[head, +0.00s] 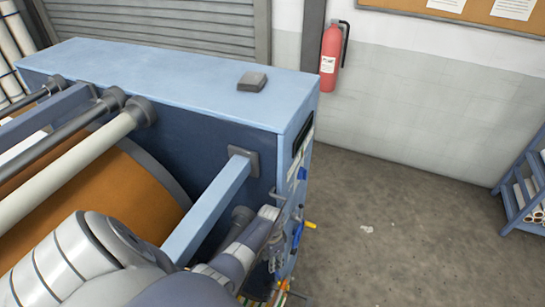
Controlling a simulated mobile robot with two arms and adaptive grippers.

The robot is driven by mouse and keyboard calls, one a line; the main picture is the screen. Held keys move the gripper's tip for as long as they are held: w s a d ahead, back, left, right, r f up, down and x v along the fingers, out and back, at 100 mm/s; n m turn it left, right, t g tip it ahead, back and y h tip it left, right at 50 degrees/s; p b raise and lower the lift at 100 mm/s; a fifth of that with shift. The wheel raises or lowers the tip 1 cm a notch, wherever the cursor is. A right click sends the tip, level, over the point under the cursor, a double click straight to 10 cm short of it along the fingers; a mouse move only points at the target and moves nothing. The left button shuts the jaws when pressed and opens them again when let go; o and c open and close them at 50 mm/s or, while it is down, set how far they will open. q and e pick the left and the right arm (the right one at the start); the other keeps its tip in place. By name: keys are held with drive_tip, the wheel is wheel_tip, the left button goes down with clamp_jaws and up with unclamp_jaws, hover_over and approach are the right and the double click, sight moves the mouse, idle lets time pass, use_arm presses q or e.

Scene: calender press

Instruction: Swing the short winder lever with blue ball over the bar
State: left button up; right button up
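The blue press (185,82) fills the left and middle of the head view. A light blue square bar (212,205) juts from a grey plate on its dark inner face toward the lower left. A small blue knob-like part (302,173) shows at the right end face; I cannot tell whether it is the lever's ball. A short lever is not clearly visible. My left arm comes in from the lower left and passes below the bar. Its gripper (277,246) is by the lower right end face, small and partly hidden; its fingers and any contact are unclear. My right gripper is not in view.
A yellow-orange handle (309,225) sticks out from the end face. Rollers (70,170) and an orange drum (150,200) lie left of the bar. The floor (400,225) to the right is open, up to a blue rack (517,200). A fire extinguisher (331,58) hangs behind.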

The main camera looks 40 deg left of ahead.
sight(276, 273)
use_arm(q)
wheel_tip(276, 273, down, 4)
drive_tip(key=shift+r+b, duration=0.15)
drive_tip(key=shift+b, duration=0.25)
drive_tip(key=shift+f, duration=0.6)
clamp_jaws()
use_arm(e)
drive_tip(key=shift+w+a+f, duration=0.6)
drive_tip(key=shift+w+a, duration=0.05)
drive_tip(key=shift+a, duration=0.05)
